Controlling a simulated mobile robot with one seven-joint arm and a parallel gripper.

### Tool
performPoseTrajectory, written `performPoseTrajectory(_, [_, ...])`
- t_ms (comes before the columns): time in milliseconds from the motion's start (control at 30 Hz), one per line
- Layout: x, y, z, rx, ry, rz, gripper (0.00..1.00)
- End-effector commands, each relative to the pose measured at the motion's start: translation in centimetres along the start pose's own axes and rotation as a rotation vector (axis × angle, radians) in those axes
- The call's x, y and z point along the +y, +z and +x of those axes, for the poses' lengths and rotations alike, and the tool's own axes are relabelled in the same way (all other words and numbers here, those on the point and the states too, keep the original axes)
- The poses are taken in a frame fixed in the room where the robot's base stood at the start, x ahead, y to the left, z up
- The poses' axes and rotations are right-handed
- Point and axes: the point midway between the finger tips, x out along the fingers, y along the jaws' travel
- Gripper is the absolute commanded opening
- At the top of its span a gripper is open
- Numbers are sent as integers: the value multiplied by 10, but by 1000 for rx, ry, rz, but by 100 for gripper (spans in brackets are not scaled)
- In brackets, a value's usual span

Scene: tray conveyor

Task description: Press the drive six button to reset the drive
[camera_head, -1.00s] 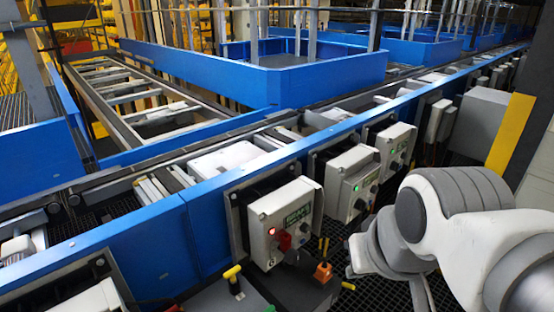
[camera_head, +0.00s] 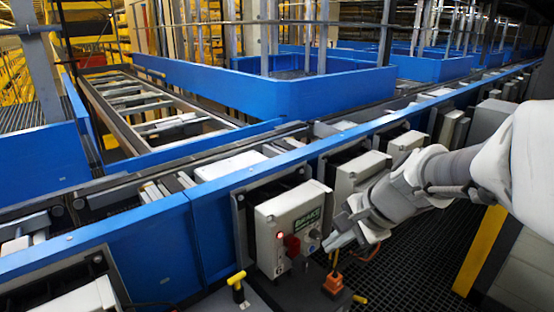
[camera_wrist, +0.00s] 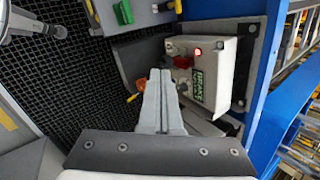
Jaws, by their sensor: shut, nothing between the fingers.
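A pale grey control box (camera_head: 290,222) hangs on the front of the conveyor, with a lit red light (camera_head: 280,235), a red switch (camera_head: 292,246), a green label (camera_head: 306,221) and a small round control (camera_head: 314,233). My gripper (camera_head: 328,246) is shut and empty, just right of this box in the head view. Its fingertips (camera_wrist: 160,78) point toward the box's lower side; contact cannot be told.
More grey boxes (camera_head: 362,172) line the blue conveyor side (camera_head: 150,240) to the right. A yellow-topped lever (camera_head: 237,280) and an orange handle (camera_head: 333,284) stand below the lit box. Dark grating (camera_head: 430,250) covers the open floor.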

Motion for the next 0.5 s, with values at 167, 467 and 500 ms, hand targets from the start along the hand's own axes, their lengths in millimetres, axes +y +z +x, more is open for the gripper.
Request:
performPoseTrajectory(167, [-6, -32, 38, -40, -38, 259, 0])
performPoseTrajectory(467, [-10, -91, 95, -100, -102, 697, 0])
performPoseTrajectory(500, [-9, -100, 103, -107, -110, 757, 0])
